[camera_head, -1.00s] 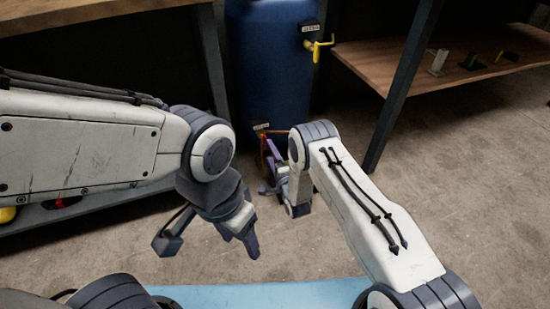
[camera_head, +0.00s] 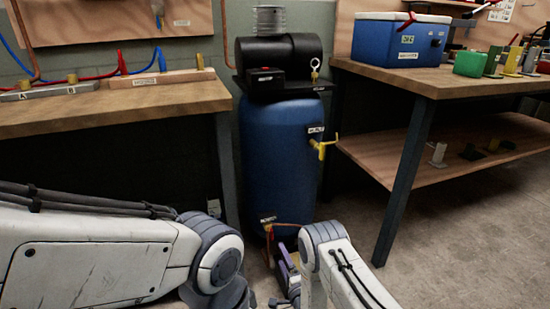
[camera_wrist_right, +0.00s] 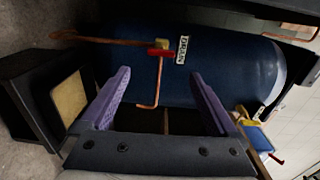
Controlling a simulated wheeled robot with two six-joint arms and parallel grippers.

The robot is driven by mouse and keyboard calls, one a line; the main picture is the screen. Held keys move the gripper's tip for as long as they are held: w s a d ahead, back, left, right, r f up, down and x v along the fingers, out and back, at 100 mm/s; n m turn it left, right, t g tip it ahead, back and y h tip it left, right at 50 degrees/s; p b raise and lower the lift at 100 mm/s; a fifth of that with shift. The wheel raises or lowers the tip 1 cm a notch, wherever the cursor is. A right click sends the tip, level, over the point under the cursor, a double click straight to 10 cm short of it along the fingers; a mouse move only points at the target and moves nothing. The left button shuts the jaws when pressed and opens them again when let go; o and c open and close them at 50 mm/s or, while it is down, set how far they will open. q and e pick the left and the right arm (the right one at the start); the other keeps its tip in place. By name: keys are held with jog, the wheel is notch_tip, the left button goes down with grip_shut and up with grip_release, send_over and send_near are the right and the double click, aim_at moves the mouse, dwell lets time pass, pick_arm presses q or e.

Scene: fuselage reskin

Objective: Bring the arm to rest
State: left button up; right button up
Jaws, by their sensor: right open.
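My right arm comes in at the lower right of the head view. My right gripper (camera_head: 285,272) shows small and partly hidden behind its own wrist, low in front of the blue tank (camera_head: 280,150). In the right wrist view, the two purple fingers of the right gripper (camera_wrist_right: 162,82) stand wide apart with nothing between them. The blue tank (camera_wrist_right: 220,75) lies beyond the fingers, with a bent copper pipe (camera_wrist_right: 157,85) and a red-handled drain valve (camera_wrist_right: 160,50). My left arm crosses the lower left of the head view; its gripper is below the picture.
A workbench (camera_head: 120,104) stands left and another (camera_head: 450,82) stands right, with a lower shelf (camera_head: 460,150). A blue box (camera_head: 400,42) sits on the right bench. A dark box (camera_wrist_right: 35,95) is left in the wrist view. Floor (camera_head: 440,230) is clear at right.

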jog(key=w+d+r+n+g+h, duration=0.3)
jog(key=d+r+n+g, duration=0.25)
jog(key=r, duration=0.45)
jog(key=s+d+r+n+g+h, duration=0.1)
jog(key=s+d+r+n+g, duration=0.25)
jog(key=s, duration=0.45)
jog(key=s+d+r+n+g+h, duration=0.1)
jog(key=s+d+r+n+g, duration=0.1)
jog(key=s+d+r, duration=0.4)
jog(key=s+r+n+g, duration=0.2)
jog(key=s+n+g, duration=0.1)
jog(key=s, duration=1.1)
jog(key=s+a+r+n+g+p, duration=0.3)
jog(key=s+a+r+n, duration=0.5)
jog(key=s+a, duration=0.55)
notch_tip(320, 180, up, 39)
jog(key=p, duration=3.8)
jog(key=shift+a+m, duration=0.2)
jog(key=shift+m, duration=0.1)
